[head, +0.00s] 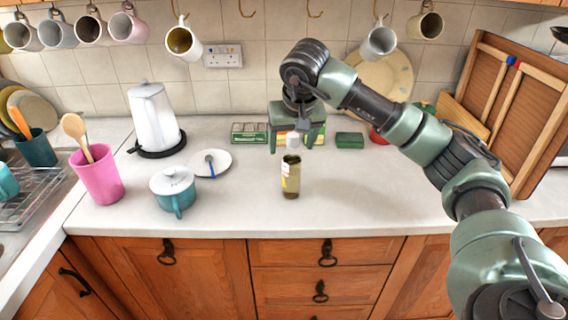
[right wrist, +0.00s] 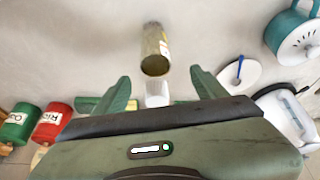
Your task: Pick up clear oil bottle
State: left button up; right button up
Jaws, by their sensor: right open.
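The clear oil bottle (head: 291,178), with a yellowish label and dark contents, stands upright on the white counter (head: 238,214). In the right wrist view the bottle (right wrist: 155,48) shows above the space between the fingertips. My right gripper (head: 291,147) is open, above and slightly behind the bottle in the head view. It also shows in the right wrist view (right wrist: 160,84), with its fingers apart and nothing gripped. A small white item (head: 292,140) shows between the fingers, close to the bottle's top; I cannot tell whether it touches the bottle. My left gripper is out of view.
A teal pot (head: 174,192), a white plate (head: 212,164) and a white kettle (head: 154,118) stand left of the bottle. A green block (head: 349,140) and red and green tins (right wrist: 52,122) are behind. The counter right of the bottle is clear. Mugs hang above.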

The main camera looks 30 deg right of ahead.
aim_at(293, 151)
jog(key=shift+w+d+f+p, duration=0.1)
jog(key=shift+d+f+p, duration=0.2)
jog(key=shift+f, duration=0.25)
jog(key=shift+w+d+f+p, duration=0.15)
jog(key=shift+f+p, duration=0.15)
jog(key=shift+f, duration=0.2)
jog(key=x, duration=0.2)
jog(key=shift+w+d+f+p, duration=0.2)
jog(key=shift+w+f+p, duration=0.1)
jog(key=shift+w+p, duration=0.1)
jog(key=shift+w+d+f, duration=0.1)
jog(key=shift+w+f, duration=0.1)
jog(key=shift+f, duration=0.4)
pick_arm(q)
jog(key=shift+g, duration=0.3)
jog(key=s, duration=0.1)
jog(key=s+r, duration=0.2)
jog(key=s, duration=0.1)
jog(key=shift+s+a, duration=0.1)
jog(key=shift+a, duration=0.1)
pick_arm(e)
jog(key=shift+r, duration=0.1)
grip_shut()
